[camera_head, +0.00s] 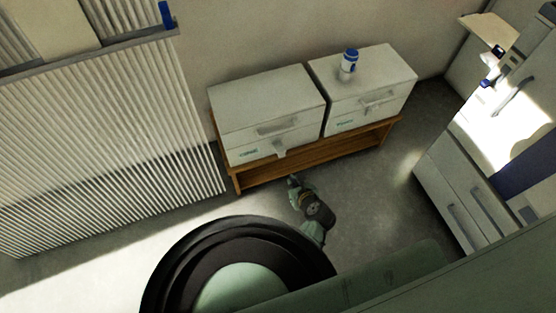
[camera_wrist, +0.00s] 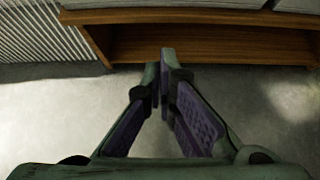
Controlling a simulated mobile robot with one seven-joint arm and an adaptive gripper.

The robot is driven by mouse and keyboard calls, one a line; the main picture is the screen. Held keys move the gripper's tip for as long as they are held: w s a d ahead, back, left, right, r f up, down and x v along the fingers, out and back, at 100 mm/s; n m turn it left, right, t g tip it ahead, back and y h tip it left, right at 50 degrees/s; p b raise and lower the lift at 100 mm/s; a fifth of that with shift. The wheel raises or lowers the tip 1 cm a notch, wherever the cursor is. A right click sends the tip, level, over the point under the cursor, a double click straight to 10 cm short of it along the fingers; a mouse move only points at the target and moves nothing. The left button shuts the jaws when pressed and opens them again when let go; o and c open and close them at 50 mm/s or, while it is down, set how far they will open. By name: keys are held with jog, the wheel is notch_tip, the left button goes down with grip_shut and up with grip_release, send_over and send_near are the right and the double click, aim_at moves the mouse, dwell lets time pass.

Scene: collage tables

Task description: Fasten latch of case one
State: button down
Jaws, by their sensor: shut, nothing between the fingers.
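Two pale cases stand side by side on a low wooden bench: a left case (camera_head: 262,93) and a right case (camera_head: 385,70). Each has a front handle and a greenish label too small to read, so I cannot tell which is case one. A small pale latch tab (camera_head: 279,149) is on the left case's front, and another (camera_head: 368,111) is on the right case's front. Whether either is fastened is unclear. My gripper (camera_head: 293,180) is shut and empty, low before the bench, apart from both cases. Its fingers (camera_wrist: 161,68) point at the bench in the wrist view.
The wooden bench (camera_head: 245,181) has an open space under its top. A white bottle with a blue cap (camera_head: 348,66) stands on the right case. A ribbed radiator-like panel (camera_head: 100,150) is at left, and a white cabinet (camera_head: 450,180) at right. Floor before the bench is clear.

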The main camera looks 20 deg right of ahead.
aim_at(279, 149)
jog(key=w+f+p, duration=0.1)
jog(key=w+f, duration=0.1)
jog(key=w, duration=0.7)
jog(key=shift+f, duration=0.2)
jog(key=shift+w+a+r, duration=0.1)
jog(key=shift+w, duration=0.1)
dwell(0.5)
